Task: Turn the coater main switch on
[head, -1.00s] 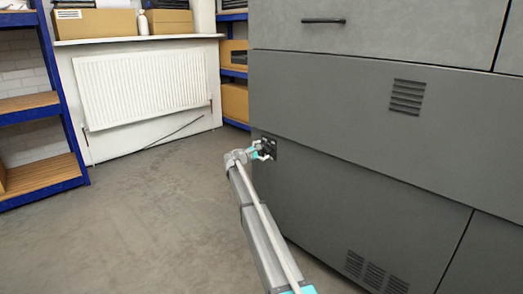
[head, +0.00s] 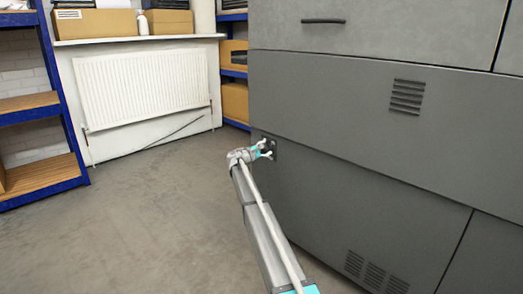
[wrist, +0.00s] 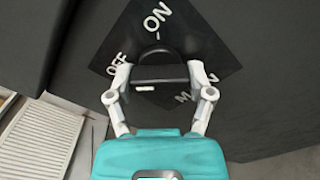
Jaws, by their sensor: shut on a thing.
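The coater main switch is a black rotary knob (wrist: 160,74) on a dark plate (wrist: 205,50) marked ON, OFF and MAIN. In the wrist view, ON is above the knob, OFF to its upper left and MAIN to its lower right. A short white mark shows on the knob's near face; I cannot tell which label it points to. My gripper (wrist: 159,78) is shut on the knob, one finger on each side. In the head view, my gripper (head: 265,149) is at the switch plate (head: 274,144) on the grey coater (head: 340,190) and partly hides it.
A white radiator (head: 140,88) hangs on the back wall, under a ledge with boxes. Blue shelving (head: 60,100) stands at the left and more behind the coater. The floor (head: 120,225) left of my arm is clear.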

